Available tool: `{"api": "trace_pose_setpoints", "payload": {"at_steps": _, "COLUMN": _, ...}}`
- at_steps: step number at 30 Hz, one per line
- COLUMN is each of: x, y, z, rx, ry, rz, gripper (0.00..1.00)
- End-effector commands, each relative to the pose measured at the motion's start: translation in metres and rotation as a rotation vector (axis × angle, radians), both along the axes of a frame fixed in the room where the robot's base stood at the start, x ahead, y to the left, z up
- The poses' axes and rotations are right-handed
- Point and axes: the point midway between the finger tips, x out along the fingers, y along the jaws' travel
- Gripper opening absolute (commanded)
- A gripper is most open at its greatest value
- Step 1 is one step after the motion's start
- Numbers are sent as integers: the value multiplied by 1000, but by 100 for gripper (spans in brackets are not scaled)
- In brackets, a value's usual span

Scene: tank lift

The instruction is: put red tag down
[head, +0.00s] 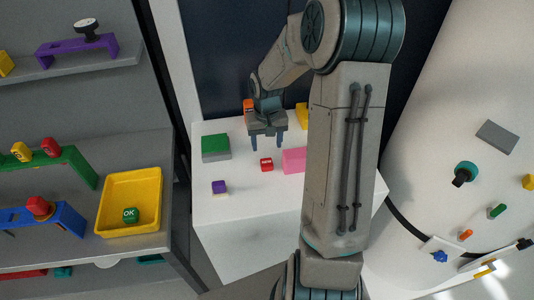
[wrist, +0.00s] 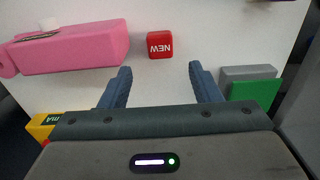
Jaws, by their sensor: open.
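The red tag (head: 266,164) is a small red block with white lettering, resting on the white table top. In the wrist view the red tag (wrist: 160,45) shows the word NEW, upside down, on its face. My gripper (head: 267,149) is just behind it in the head view, fingers pointing down. In the wrist view my gripper (wrist: 159,72) has its two fingers spread wide, with bare table between them. The red tag lies beyond the fingertips, apart from both fingers.
On the white table (head: 240,225) stand a pink block (head: 294,160), a green and grey block (head: 215,148), a purple and white block (head: 219,187) and a yellow thing (head: 302,114). Left shelves hold a yellow tray (head: 158,189) with a green OK tag (head: 131,215). The table's front is clear.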

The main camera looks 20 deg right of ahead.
Motion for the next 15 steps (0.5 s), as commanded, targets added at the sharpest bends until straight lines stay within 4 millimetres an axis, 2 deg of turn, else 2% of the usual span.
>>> {"api": "trace_pose_setpoints", "payload": {"at_steps": 3, "x": 1, "y": 0, "z": 19, "rx": -2, "ry": -4, "rz": -1, "gripper": 57}}
{"api": "trace_pose_setpoints", "payload": {"at_steps": 10, "x": -1, "y": 1, "z": 39, "rx": -4, "ry": -2, "rz": 3, "gripper": 57}}
{"api": "trace_pose_setpoints", "payload": {"at_steps": 15, "x": -19, "y": 14, "z": 66, "rx": -41, "ry": -27, "rz": 35, "gripper": 57}}
